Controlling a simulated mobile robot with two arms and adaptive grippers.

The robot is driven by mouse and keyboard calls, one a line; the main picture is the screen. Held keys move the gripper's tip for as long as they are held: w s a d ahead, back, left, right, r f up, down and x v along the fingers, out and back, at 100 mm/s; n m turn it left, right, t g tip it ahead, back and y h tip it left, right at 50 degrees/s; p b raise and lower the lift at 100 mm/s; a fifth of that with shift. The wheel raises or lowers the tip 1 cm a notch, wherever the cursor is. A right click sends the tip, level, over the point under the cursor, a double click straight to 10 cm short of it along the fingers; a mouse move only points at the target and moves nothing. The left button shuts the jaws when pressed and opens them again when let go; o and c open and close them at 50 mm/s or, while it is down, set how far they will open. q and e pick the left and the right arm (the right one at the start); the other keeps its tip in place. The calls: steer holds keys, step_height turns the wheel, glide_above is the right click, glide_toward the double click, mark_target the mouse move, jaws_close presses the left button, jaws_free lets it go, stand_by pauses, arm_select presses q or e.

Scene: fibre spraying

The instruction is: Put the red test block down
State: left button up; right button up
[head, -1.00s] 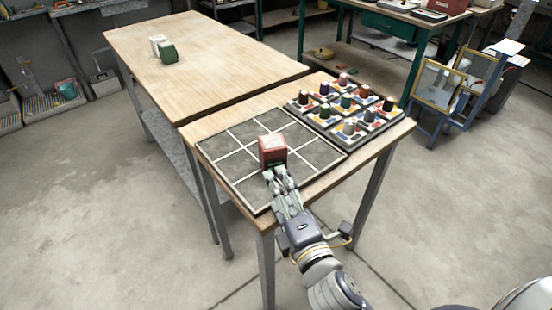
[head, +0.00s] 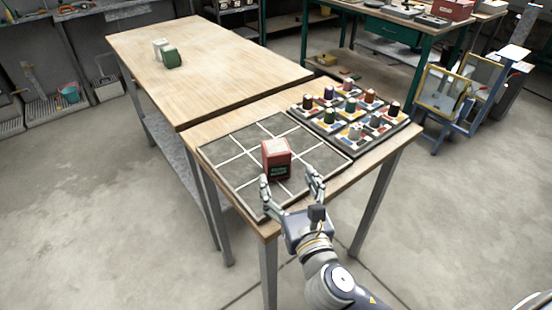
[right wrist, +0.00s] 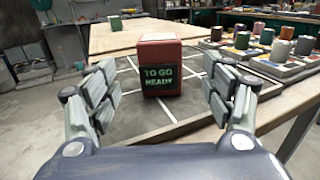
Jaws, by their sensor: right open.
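The red test block (head: 276,158) stands upright on the dark grid board (head: 232,172), near its middle. In the right wrist view the red block (right wrist: 160,58) shows a dark label reading "TO GO READY" on the side facing me. My right gripper (head: 291,186) is open, its fingers spread at the near side of the block. In the right wrist view the gripper (right wrist: 160,100) has one finger on each side, with clear gaps to the block, and does not touch it. My left gripper is not in view.
A tray of coloured spools (head: 352,108) stands right of the grid board on the same table. Several grid squares are bare.

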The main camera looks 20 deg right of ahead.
mark_target(276, 151)
steer(key=w, duration=0.4)
steer(key=shift+w+d+r, duration=0.1)
steer(key=shift+w, duration=0.3)
steer(key=w, duration=0.1)
steer(key=w+p, duration=0.1)
steer(key=w, duration=0.2)
steer(key=shift+w+d+r, duration=0.1)
steer(key=shift+w+r, duration=0.15)
steer(key=shift+w, duration=0.4)
steer(key=shift+c, duration=0.6)
steer(key=c, duration=1.6)
steer(key=shift+r, duration=0.15)
